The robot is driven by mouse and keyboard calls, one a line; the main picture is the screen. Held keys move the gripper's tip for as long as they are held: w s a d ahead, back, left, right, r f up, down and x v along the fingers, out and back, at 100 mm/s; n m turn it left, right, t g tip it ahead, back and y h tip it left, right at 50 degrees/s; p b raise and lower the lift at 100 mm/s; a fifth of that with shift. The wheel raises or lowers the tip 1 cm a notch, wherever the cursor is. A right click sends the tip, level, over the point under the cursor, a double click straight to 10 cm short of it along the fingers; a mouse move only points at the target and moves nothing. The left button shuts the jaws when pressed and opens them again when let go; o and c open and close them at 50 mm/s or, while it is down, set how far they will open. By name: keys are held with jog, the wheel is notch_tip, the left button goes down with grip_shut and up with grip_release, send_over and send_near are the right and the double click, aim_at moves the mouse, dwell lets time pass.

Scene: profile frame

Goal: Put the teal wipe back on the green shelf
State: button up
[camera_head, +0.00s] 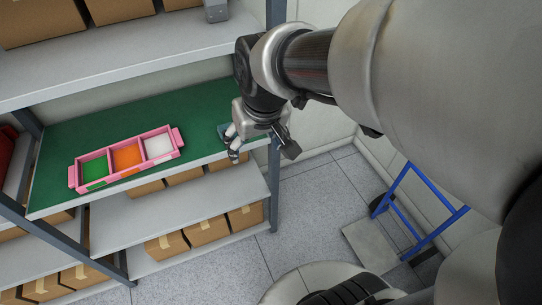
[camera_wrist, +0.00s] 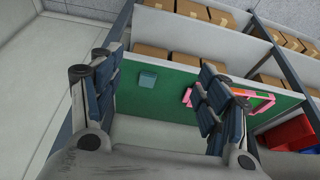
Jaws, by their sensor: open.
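The teal wipe (camera_wrist: 148,80) shows in the wrist view as a small flat square lying on the green shelf (camera_wrist: 125,98), between my fingers in the picture and apart from them. In the head view the wipe (camera_head: 224,131) is at the right end of the green shelf (camera_head: 60,135), partly hidden by my gripper. My gripper (camera_head: 234,144) is open and empty beside it, near the shelf's front right corner. In the wrist view both fingers of my gripper (camera_wrist: 160,72) are spread wide.
A pink tray (camera_head: 74,178) with green, orange and white compartments stands on the green shelf, left of the wipe. Cardboard boxes (camera_head: 208,231) fill the shelves below. A grey rack post (camera_head: 273,185) stands close to my gripper. A blue-handled cart (camera_head: 411,205) is on the floor at right.

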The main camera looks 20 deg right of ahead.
jog(key=s+r, duration=0.2)
jog(key=s, duration=1.3)
jog(key=shift+s+t, duration=0.25)
jog(key=shift+t, duration=0.05)
